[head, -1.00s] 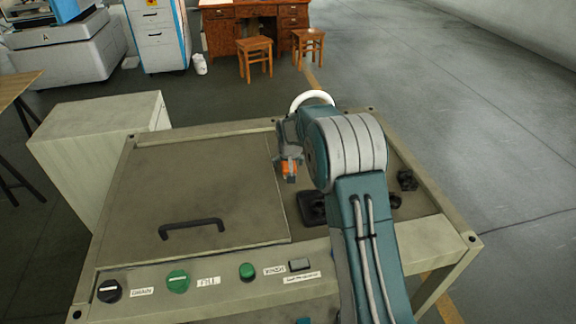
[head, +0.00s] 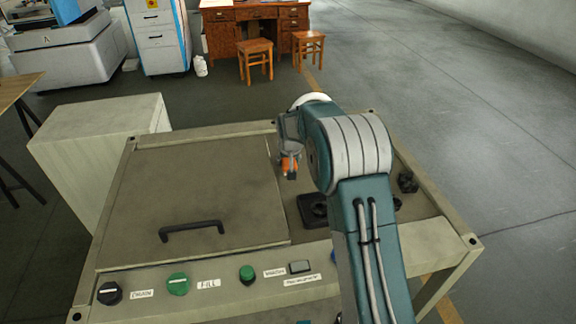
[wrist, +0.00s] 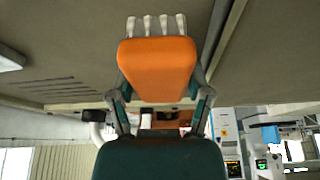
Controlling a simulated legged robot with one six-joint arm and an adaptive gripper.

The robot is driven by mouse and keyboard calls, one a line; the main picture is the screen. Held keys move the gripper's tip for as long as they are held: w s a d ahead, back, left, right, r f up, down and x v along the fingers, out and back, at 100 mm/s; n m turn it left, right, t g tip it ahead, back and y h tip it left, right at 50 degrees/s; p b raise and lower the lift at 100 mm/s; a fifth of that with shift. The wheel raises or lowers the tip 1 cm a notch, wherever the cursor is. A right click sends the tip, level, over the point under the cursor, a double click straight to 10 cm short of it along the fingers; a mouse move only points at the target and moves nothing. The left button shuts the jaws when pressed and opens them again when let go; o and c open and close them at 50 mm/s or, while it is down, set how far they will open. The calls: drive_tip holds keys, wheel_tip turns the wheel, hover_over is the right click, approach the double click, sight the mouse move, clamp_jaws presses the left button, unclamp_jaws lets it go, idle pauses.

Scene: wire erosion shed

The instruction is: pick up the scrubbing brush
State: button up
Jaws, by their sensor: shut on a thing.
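The scrubbing brush has an orange body (wrist: 157,66) with white bristle tufts along its top edge in the wrist view. My gripper (wrist: 160,85) is shut on it, with a finger along each side. In the head view a small orange part of the brush (head: 289,165) shows over the right edge of the machine's lid. My gripper (head: 289,172) and wrist hide the rest of it there.
The grey-brown machine top has a flat lid (head: 190,190) with a black handle (head: 192,230). Black fixtures (head: 313,210) sit right of the lid. Knobs and buttons (head: 178,283) line the front panel. A pale cabinet (head: 95,140) stands at the left.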

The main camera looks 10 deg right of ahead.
drive_tip(key=s+d+r, duration=0.9)
drive_tip(key=d+r, duration=0.1)
drive_tip(key=r, duration=0.1)
drive_tip(key=shift+s+d, duration=0.2)
drive_tip(key=shift+d, duration=0.05)
